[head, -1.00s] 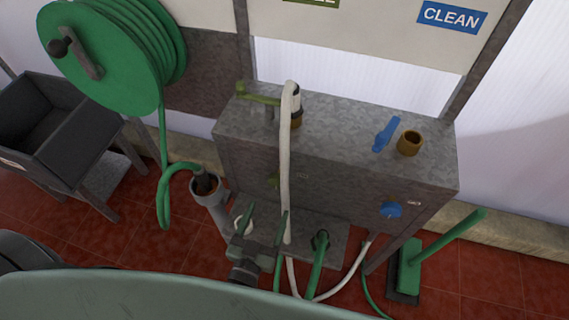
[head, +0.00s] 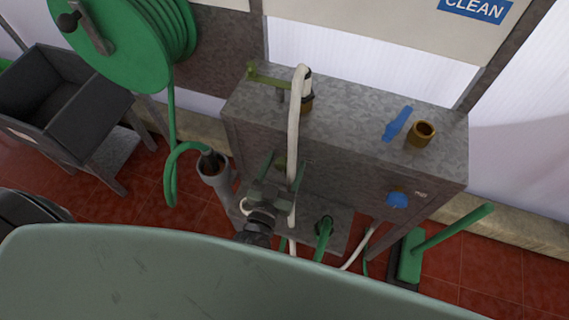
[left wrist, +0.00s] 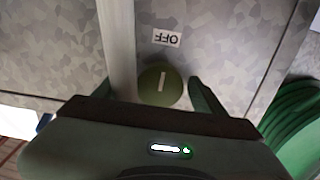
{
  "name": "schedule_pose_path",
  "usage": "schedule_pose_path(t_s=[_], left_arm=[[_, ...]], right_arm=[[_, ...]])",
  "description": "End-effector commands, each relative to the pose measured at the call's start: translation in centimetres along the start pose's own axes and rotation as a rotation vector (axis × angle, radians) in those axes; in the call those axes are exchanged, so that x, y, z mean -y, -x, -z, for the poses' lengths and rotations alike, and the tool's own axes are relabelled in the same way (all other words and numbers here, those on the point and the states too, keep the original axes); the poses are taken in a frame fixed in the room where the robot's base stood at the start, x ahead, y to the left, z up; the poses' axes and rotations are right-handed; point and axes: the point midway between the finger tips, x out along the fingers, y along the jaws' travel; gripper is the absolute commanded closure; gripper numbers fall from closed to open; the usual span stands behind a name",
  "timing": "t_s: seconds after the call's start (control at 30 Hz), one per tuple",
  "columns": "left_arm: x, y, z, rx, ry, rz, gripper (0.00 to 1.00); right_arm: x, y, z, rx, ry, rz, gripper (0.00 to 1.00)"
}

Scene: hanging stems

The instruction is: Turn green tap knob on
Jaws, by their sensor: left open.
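The green tap knob (left wrist: 160,84) is a round olive disc with a pale line on it, on the front of the grey metal cabinet (head: 345,165). An upside-down OFF label (left wrist: 167,38) sits beside it in the left wrist view. My left gripper (head: 287,168) is open in front of the cabinet. In the left wrist view its fingers stand on either side of the knob, apart from it. In the head view the gripper and hose largely hide the knob. My right gripper is not in view.
A white hose (head: 295,130) hangs down the cabinet front, close by the knob and left finger area. A blue knob (head: 397,199), a blue lever (head: 397,123) and an olive lever (head: 268,76) are on the cabinet. A green hose reel (head: 105,45) hangs at left.

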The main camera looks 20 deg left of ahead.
Motion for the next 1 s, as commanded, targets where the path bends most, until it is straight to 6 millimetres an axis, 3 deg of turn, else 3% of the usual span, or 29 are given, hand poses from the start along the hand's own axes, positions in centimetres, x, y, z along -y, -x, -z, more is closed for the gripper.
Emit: schedule_pose_path(t_s=[0.07, 0.1, 0.3, 0.67, 1.0], left_arm=[[0.00, 0.02, -0.01, 0.000, 0.000, 0.000, 0.30], [0.00, 0.02, -0.01, 0.000, 0.000, 0.000, 0.36], [0.00, 0.04, 0.00, 0.000, 0.000, 0.000, 0.91], [-0.01, 0.05, 0.02, 0.000, 0.058, 0.000, 0.92], [-0.02, 0.06, 0.02, -0.001, 0.308, -0.001, 0.92]], right_arm=[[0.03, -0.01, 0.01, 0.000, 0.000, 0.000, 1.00], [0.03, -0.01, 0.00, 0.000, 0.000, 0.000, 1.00], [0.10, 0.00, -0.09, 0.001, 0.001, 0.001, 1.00], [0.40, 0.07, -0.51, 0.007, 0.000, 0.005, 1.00], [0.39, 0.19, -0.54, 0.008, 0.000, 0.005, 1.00]])
